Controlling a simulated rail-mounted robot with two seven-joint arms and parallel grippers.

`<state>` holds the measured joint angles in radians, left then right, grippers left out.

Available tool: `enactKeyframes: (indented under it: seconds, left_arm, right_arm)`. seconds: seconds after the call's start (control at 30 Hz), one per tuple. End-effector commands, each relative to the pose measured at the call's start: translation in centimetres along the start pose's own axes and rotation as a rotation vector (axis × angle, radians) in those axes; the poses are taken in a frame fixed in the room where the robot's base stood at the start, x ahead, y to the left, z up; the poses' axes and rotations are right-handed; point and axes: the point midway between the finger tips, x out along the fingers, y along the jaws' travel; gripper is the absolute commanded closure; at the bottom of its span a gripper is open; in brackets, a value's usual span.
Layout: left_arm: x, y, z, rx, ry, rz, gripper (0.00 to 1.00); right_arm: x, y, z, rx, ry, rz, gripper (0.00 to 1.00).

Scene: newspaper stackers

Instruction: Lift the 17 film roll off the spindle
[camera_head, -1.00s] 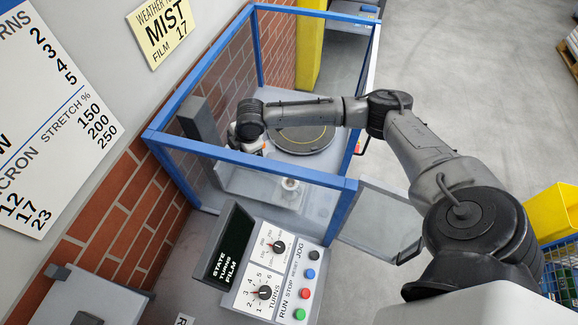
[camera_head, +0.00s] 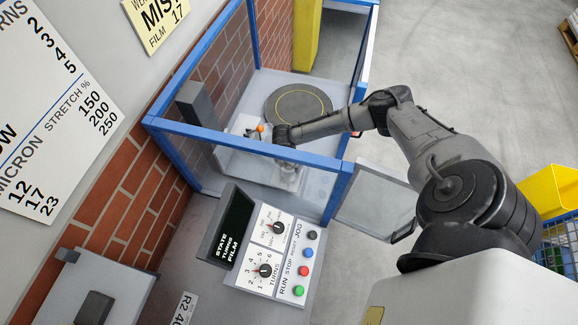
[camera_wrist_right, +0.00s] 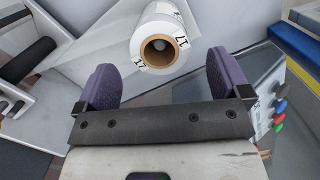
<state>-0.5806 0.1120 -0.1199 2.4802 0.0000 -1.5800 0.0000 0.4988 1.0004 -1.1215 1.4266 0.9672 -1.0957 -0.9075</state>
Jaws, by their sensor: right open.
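The white film roll (camera_wrist_right: 158,28), marked 17, stands in the right wrist view with its end and brown cardboard core (camera_wrist_right: 147,52) facing the camera. Its spindle cannot be made out clearly inside the core. My right gripper (camera_wrist_right: 161,66) is open; its two purple pads lie to either side of the roll's near end, with gaps and no visible contact. In the head view my right gripper (camera_head: 287,160) is over the front part of the blue-framed enclosure and hides most of the roll (camera_head: 289,181). My left gripper is not in view.
A blue frame (camera_head: 240,143) with clear panels surrounds the work area; its door (camera_head: 376,198) is open at the right. A round dark turntable (camera_head: 298,103) lies behind. The control panel (camera_head: 270,255) with dials and buttons is in front. A yellow bin (camera_head: 553,198) stands right.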

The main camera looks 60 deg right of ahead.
Motion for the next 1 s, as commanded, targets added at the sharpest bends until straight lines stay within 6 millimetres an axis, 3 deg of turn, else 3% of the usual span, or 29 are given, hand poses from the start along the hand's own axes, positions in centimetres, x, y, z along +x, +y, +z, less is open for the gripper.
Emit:
enactKeyframes:
  seconds: [0.2, 0.4, 0.9, 1.0]
  left_arm:
    - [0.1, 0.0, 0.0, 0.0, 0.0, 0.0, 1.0]
    - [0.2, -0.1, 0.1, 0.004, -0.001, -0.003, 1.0]
    - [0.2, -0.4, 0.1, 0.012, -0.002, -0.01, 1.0]
    - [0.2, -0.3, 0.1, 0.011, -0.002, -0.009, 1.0]
  right_arm:
    - [3.4, 0.0, 0.0, 0.001, 0.0, -0.001, 0.05]
    - [5.2, 0.0, 0.0, 0.001, 0.001, 0.0, 0.05]
    - [6.0, 0.0, 0.0, 0.0, 0.001, 0.001, 0.05]
    - [6.0, 0.0, 0.0, 0.0, 0.001, 0.001, 0.14]
